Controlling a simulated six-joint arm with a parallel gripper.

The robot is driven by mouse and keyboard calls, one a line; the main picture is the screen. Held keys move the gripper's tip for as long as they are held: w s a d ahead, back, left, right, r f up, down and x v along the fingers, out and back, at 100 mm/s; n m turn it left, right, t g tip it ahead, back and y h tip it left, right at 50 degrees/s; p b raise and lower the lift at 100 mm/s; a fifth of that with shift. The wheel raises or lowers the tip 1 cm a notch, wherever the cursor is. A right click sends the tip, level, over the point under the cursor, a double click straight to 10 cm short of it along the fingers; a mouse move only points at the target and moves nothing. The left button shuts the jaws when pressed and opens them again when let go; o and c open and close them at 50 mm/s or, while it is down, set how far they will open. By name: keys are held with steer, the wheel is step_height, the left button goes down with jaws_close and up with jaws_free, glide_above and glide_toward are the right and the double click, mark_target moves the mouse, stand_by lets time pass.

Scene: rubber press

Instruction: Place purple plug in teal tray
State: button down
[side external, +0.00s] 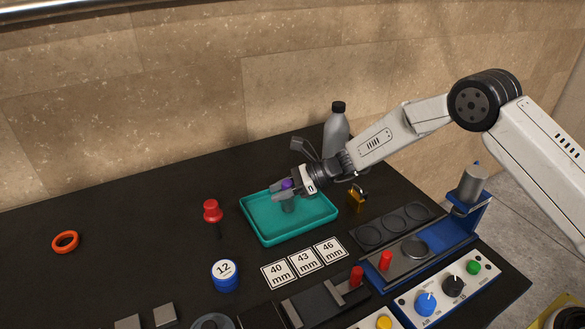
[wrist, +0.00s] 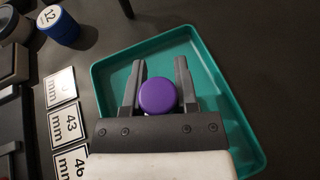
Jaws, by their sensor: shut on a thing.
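The purple plug (wrist: 158,96) shows its round purple top between my gripper's two fingers in the wrist view. In the side view the plug (side external: 287,184) is upright, with a grey lower part under the purple top. My gripper (side external: 284,192) is shut on it, over the teal tray (side external: 268,234). The tray also fills much of the wrist view (wrist: 238,128), and it is otherwise empty. I cannot tell whether the plug's lower end touches the tray floor. The fingers (wrist: 157,82) hide part of the plug's sides.
A red-topped plug (side external: 212,212) stands left of the tray. A brass padlock (side external: 357,196) is to its right, and a grey bottle (side external: 335,130) stands behind. Number cards (side external: 304,262) lie in front.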

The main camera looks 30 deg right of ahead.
steer(key=shift+f, duration=0.35)
steer(key=shift+f, duration=0.1)
steer(key=shift+c, duration=1.9)
jaws_free()
steer(key=v, duration=1.2)
steer(key=shift+s, duration=0.1)
